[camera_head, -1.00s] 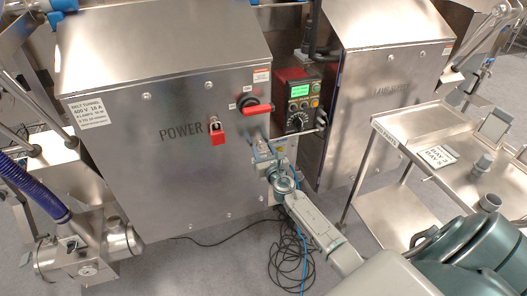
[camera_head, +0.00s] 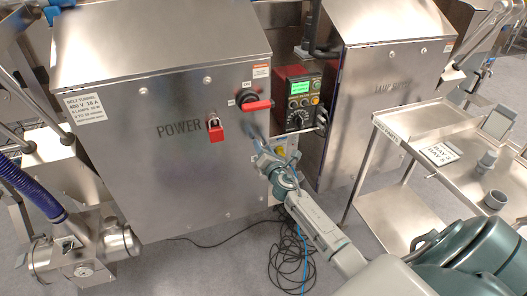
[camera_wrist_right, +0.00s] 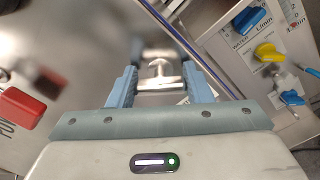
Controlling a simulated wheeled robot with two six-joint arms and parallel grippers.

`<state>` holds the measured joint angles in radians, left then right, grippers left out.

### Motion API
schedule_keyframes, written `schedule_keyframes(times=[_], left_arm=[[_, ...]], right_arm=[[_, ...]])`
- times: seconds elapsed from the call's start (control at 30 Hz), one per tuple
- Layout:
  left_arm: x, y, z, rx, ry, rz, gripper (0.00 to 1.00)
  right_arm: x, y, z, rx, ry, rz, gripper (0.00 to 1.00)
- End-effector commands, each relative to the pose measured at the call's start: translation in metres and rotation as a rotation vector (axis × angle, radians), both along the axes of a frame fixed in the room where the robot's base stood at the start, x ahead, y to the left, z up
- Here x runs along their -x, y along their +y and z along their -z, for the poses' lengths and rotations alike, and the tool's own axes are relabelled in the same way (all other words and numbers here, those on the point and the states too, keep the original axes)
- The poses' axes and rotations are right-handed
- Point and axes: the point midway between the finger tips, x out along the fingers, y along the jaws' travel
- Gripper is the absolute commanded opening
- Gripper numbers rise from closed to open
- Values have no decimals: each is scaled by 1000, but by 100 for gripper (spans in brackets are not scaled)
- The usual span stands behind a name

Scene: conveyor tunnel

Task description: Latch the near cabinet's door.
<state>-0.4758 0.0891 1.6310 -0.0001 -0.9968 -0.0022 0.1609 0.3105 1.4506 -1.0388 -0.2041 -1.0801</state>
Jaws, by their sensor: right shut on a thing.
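The near cabinet (camera_head: 150,185) is a steel box marked POWER; its front is the door. Whether the door sits flush cannot be told. My right gripper (camera_head: 256,142) is at the door's right edge, below the red rotary switch (camera_head: 257,105). In the right wrist view, a small metal T-shaped latch handle (camera_wrist_right: 159,72) lies between the blue-grey fingers, and the gripper (camera_wrist_right: 159,88) is shut on it. In the head view the fingers hide the handle. A red padlock (camera_head: 215,131) hangs on the door; a red shape shows in the wrist view (camera_wrist_right: 20,108). My left gripper is not in view.
A control box with a green screen (camera_head: 300,88) is just right of the door. A valve panel (camera_wrist_right: 265,50) with blue and yellow knobs is close to the right finger. A second cabinet (camera_head: 385,115) and a steel cart (camera_head: 420,135) stand right. Cables (camera_head: 290,255) lie on the floor.

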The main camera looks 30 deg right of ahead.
Motion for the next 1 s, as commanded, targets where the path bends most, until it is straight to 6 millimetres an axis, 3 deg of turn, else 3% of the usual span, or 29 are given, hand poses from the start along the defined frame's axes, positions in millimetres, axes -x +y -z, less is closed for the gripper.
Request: schedule_keyframes(times=[0.5,1.0], left_arm=[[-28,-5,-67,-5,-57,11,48],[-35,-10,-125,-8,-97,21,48]], right_arm=[[0,-1,4,-475,-114,0,23],[0,-1,4,-783,-187,1,23]])
